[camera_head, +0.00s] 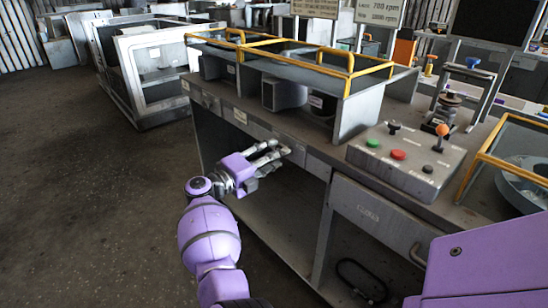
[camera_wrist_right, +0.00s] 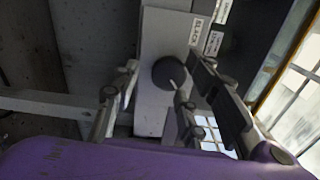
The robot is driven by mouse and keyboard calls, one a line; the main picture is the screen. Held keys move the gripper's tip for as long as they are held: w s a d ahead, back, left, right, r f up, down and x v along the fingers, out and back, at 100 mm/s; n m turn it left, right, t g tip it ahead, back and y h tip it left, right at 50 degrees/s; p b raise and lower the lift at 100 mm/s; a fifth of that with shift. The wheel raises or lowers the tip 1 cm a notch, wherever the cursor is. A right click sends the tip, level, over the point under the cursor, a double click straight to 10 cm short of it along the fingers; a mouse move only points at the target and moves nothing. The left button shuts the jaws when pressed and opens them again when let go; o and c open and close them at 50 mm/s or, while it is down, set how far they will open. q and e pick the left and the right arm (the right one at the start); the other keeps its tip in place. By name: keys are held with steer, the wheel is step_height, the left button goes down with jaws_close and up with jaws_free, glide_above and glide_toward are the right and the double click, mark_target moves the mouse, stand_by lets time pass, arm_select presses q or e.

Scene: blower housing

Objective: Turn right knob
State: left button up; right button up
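A dark round knob (camera_wrist_right: 170,72) sits on a light grey panel (camera_wrist_right: 152,110) in the right wrist view. My right gripper (camera_wrist_right: 160,85) has its fingers spread on both sides of the knob, open. I cannot tell whether any fingertip touches it. In the head view my right gripper (camera_head: 275,158) is at the front face of the grey bench (camera_head: 225,108), and the knob is not clearly visible there. My left gripper is not in view.
A control box (camera_head: 405,165) with a green button (camera_head: 373,143), a red button (camera_head: 398,155) and an orange-topped lever (camera_head: 441,130) stands on the bench. Yellow rails (camera_head: 290,42) edge the raised glass top. Floor (camera_head: 90,200) at left is clear.

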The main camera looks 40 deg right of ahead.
steer(key=a, duration=1.2)
steer(key=shift+s, duration=0.45)
steer(key=shift+r, duration=0.1)
